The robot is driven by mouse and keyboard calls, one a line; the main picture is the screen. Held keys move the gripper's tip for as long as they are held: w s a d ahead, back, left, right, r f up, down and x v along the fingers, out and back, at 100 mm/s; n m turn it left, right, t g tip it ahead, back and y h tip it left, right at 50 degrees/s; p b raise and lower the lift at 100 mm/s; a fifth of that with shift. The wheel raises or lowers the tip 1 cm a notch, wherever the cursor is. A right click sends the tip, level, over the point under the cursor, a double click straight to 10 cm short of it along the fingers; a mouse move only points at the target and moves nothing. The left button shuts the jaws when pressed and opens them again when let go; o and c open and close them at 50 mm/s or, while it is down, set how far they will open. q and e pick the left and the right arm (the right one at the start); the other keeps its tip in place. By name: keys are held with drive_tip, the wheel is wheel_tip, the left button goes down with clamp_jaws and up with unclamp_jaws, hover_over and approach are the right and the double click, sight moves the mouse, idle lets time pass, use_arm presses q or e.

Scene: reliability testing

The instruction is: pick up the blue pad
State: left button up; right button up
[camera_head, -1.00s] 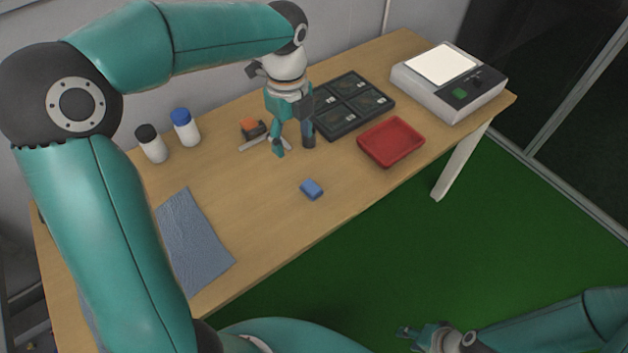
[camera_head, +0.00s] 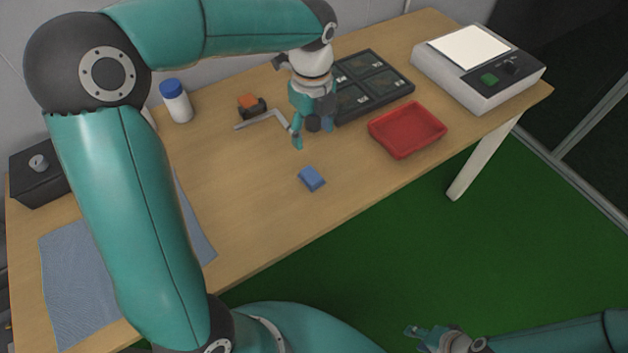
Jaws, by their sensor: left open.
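The small blue pad (camera_head: 312,179) lies flat on the wooden table, near its front edge. My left gripper (camera_head: 312,136) is above the table, just behind the pad in the picture. Its fingers are apart and point down, with nothing between them. It is clear of the pad, and the whole pad shows. My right gripper (camera_head: 428,336) is low at the bottom edge, away from the table over the green floor. Its fingers are too small and partly cut off to tell their state.
A red tray (camera_head: 408,151) stands right of the pad, and a black compartment tray (camera_head: 374,84) behind my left gripper. An L-shaped metal key (camera_head: 258,122), an orange-and-black object (camera_head: 252,105), a blue-capped bottle (camera_head: 176,102), a grey cloth (camera_head: 75,275) and a scale (camera_head: 480,65) are around.

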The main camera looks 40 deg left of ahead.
use_arm(q)
hover_over(310, 175)
drive_tip(key=f, duration=0.8)
drive_tip(key=shift+w+f+b, duration=0.2)
drive_tip(key=shift+b, duration=0.15)
drive_tip(key=shift+s+f, duration=0.15)
drive_tip(key=shift+f, duration=2.9)
drive_tip(key=c, duration=1.1)
